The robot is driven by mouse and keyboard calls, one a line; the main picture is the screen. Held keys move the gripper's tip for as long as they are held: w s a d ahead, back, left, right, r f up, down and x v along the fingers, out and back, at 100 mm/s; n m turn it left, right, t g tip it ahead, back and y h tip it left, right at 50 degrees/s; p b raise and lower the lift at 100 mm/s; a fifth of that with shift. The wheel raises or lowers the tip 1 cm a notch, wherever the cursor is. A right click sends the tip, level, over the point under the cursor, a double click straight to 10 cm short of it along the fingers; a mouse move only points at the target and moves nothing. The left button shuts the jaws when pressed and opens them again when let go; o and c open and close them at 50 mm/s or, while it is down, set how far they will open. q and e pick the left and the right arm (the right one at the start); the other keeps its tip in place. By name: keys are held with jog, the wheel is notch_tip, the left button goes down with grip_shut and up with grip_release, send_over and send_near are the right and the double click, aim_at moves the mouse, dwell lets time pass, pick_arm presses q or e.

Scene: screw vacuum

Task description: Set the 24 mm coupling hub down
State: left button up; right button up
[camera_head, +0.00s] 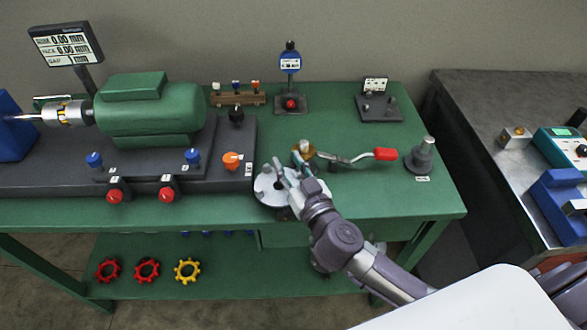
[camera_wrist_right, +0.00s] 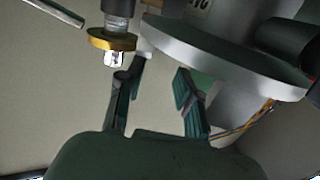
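My right gripper (camera_head: 283,174) reaches in from the lower right, over the front of the green bench. In the right wrist view its two fingers (camera_wrist_right: 157,88) stand apart with nothing between them. A pale grey round disc (camera_head: 265,188) lies beside the fingers at the bench's front edge; a large grey disc (camera_wrist_right: 225,55) fills the upper right of the wrist view. A brass ring (camera_wrist_right: 108,40) on a dark shaft is close to the left finger. No readable 24 mm marking shows, so I cannot tell which part is the coupling hub. My left gripper is out of view.
A green motor (camera_head: 150,110) on a dark base fills the bench's left. A dial stand (camera_head: 290,75) is behind. Bare green top lies along the front right.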

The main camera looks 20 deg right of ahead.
jog(key=shift+s+d+r, duration=0.1)
jog(key=shift+s+r, duration=0.1)
jog(key=s+d, duration=0.1)
jog(key=s, duration=1)
jog(key=shift+s+d+r, duration=0.15)
jog(key=shift+s+r, duration=0.05)
jog(key=shift+r, duration=0.05)
